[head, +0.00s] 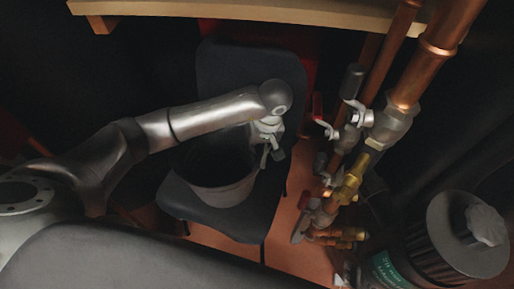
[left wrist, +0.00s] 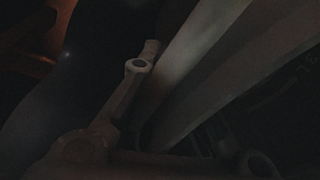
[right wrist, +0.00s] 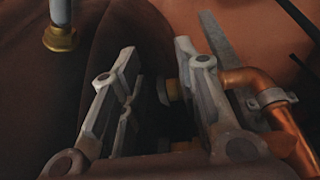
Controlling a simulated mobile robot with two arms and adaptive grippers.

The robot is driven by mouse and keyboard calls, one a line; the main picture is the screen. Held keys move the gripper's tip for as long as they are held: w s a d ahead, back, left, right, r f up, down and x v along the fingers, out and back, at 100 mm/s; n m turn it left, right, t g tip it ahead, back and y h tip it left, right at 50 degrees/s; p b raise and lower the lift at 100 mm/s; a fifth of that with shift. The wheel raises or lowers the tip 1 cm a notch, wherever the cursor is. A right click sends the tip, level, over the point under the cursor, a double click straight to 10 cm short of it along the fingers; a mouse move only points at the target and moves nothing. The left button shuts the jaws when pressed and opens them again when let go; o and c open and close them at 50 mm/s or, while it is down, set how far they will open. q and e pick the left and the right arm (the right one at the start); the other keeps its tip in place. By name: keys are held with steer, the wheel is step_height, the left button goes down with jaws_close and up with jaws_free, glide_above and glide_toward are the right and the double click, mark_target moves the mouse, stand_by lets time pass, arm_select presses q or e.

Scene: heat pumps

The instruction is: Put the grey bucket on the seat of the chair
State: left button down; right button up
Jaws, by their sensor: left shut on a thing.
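The grey bucket (head: 222,193) is upright or nearly so over the seat of the dark chair (head: 180,205) in the head view. I cannot tell whether its base touches the seat. My left gripper (head: 268,152) is shut on the bucket's rim at its right side. The arm crosses above the bucket and hides part of its opening. In the dark left wrist view, a finger lies against the pale bucket wall (left wrist: 205,50). My right gripper (right wrist: 157,62) is open with nothing between its fingers in the right wrist view; it is not visible in the head view.
Copper pipes (head: 408,65) with valves and a brass fitting (head: 349,183) stand just right of the chair. A dark canister (head: 455,245) is at lower right. A wooden shelf edge (head: 250,12) crosses the top. A copper pipe (right wrist: 285,130) is beside my right gripper.

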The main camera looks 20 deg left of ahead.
steer(key=shift+r, duration=0.25)
arm_select(q)
steer(key=shift+f, duration=0.15)
arm_select(e)
steer(key=shift+r, duration=0.35)
arm_select(q)
steer(key=shift+f, duration=0.1)
arm_select(e)
steer(key=shift+w+r, duration=0.1)
steer(key=shift+r, duration=0.3)
arm_select(q)
steer(key=shift+f+b, duration=0.2)
steer(key=shift+b, duration=0.2)
arm_select(e)
steer(key=shift+r, duration=0.6)
arm_select(q)
steer(key=c, duration=1.5)
jaws_free()
arm_select(e)
steer(key=shift+r, duration=0.1)
